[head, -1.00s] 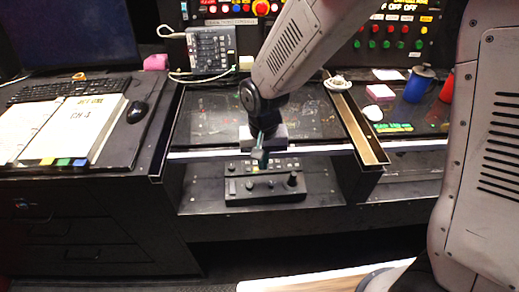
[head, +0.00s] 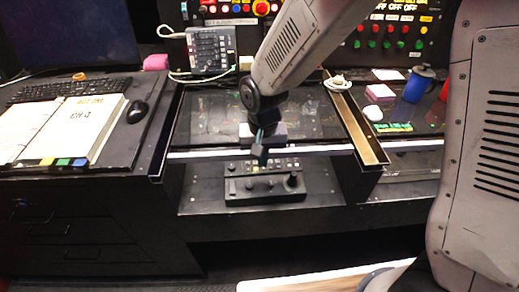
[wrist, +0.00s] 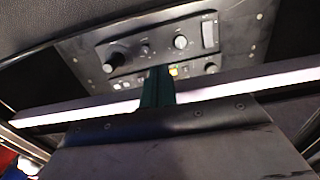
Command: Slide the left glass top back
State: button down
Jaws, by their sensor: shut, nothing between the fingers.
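The left glass top (head: 205,120) is a dark, glossy panel in the middle of the desk. Its pale front edge (head: 325,149) runs across above an open bay, and the edge also crosses the wrist view (wrist: 60,116). My gripper (head: 261,156) is at the middle of this edge, fingers pointing down. In the wrist view my gripper (wrist: 158,88) shows as a narrow teal finger pair, closed and empty, overlapping the pale edge. Whether it touches the edge I cannot tell.
A black control box (head: 265,189) with knobs sits in the bay below the edge. A brass-coloured rail (head: 360,130) borders the glass on the right. A mixer (head: 211,50) stands behind it. A blue mug (head: 418,84) stands right, an open binder (head: 75,125) left.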

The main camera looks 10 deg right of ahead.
jog(key=shift+w+d, duration=0.15)
jog(key=shift+w, duration=4.05)
jog(key=shift+w+d, duration=0.15)
jog(key=shift+w, duration=4.35)
jog(key=shift+w+d, duration=0.15)
jog(key=shift+w, duration=4.25)
jog(key=shift+w, duration=1.65)
jog(key=shift+s, duration=1.3)
jog(key=shift+r, duration=4.5)
